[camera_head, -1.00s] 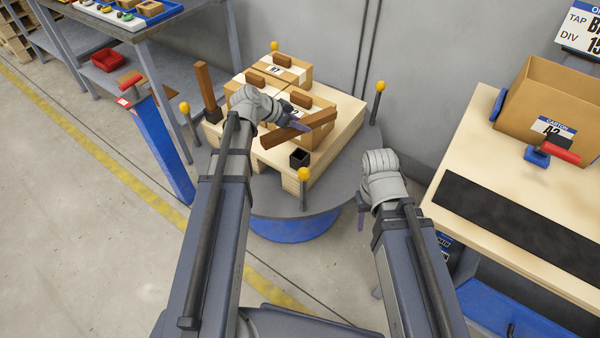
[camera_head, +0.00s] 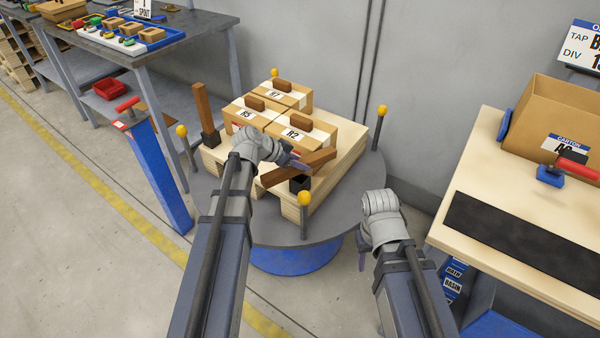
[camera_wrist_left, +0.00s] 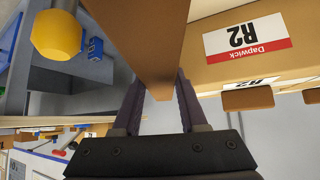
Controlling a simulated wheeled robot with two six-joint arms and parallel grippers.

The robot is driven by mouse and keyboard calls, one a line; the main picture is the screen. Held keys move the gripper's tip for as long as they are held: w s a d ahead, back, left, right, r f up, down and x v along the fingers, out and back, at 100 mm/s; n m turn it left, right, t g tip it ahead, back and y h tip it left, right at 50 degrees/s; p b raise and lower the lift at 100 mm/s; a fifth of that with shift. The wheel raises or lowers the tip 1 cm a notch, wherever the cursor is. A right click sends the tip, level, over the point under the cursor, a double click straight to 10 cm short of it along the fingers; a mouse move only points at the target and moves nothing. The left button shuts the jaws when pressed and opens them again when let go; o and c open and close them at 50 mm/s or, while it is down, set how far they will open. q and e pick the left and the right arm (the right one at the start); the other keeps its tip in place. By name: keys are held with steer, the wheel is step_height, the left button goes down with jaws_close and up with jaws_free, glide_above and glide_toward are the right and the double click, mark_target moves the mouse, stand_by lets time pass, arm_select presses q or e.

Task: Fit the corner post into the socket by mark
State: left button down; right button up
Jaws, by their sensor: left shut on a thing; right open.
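My left gripper (camera_head: 296,163) is shut on the corner post (camera_head: 318,161), a brown wooden bar. It holds the post slanted, far from upright, at the near side of the pallet. In the head view the post crosses just over the black socket (camera_head: 300,184) at the near corner and hides part of it; I cannot tell the gap. In the left wrist view the post (camera_wrist_left: 140,35) runs up from between the fingers. My right gripper (camera_head: 362,250) is open and empty, off the pallet's near right side. The mark is not readable.
The pallet (camera_head: 335,175) on a round grey table carries cartons labelled R5, R7 and R2 (camera_head: 305,137). Another post (camera_head: 202,105) stands upright in a socket at the left corner. Yellow-topped poles (camera_head: 304,199) surround the pallet. A workbench (camera_head: 470,185) is at the right.

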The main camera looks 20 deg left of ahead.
mark_target(300, 171)
arm_select(q)
steer(key=shift+f+b, duration=0.85)
steer(key=shift+f, duration=0.45)
steer(key=shift+f+b, duration=0.55)
steer(key=shift+c, duration=2.2)
jaws_free()
steer(key=shift+r, duration=0.1)
steer(key=shift+r, duration=0.15)
steer(key=p+v, duration=0.6)
steer(key=v, duration=0.1)
steer(key=p+v, duration=0.2)
steer(key=v, duration=0.2)
steer(key=shift+w+d+r+p, duration=0.15)
steer(key=shift+d+r+p, duration=0.15)
steer(key=shift+p, duration=0.1)
steer(key=shift+p+v, duration=0.45)
steer(key=shift+v, duration=0.3)
steer(key=shift+a+f, duration=0.1)
steer(key=shift+f, duration=0.05)
